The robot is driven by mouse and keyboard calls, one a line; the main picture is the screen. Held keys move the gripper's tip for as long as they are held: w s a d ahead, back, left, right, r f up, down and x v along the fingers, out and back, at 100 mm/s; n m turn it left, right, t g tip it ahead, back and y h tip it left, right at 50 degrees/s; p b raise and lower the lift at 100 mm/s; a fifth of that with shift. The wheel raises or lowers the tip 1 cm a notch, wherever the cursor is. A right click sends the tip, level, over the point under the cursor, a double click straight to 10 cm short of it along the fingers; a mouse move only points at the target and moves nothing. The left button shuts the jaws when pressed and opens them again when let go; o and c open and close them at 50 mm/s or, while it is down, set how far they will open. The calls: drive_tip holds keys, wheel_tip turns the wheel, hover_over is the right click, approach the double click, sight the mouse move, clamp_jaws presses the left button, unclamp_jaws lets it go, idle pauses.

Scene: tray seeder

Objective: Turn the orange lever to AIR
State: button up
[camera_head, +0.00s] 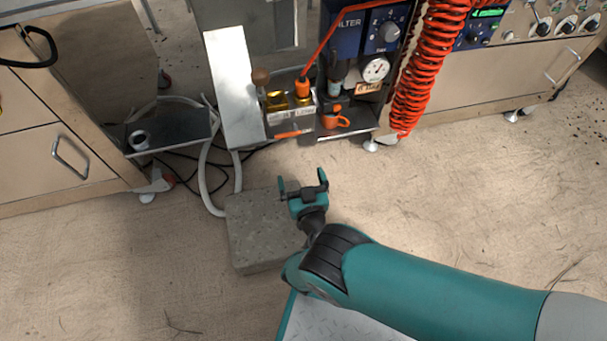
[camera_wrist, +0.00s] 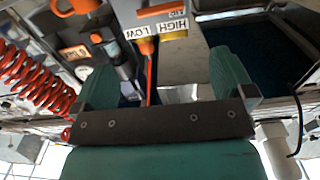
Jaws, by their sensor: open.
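The orange lever (camera_head: 293,134) lies roughly level across the lower front of a metal valve block (camera_head: 287,121) with brass fittings. In the wrist view, the orange lever (camera_wrist: 160,8) shows at the top edge, partly cut off. Labels reading HIGH (camera_wrist: 172,28) and LOW are beside it; a smaller label is too cut off to read surely, so the lever's setting cannot be told. My gripper (camera_head: 302,183) is open and empty, nearer to me than the lever and apart from it. Its fingers (camera_wrist: 165,76) are spread in the wrist view.
A red coiled hose (camera_head: 420,70) hangs right of the valve block. An orange cup-like part (camera_head: 335,120) and a gauge (camera_head: 376,69) are close by on the right. A pale panel (camera_head: 234,88) stands left. A grey stone block (camera_head: 262,232) is below my gripper.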

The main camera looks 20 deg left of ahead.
drive_tip(key=shift+p+v, duration=0.95)
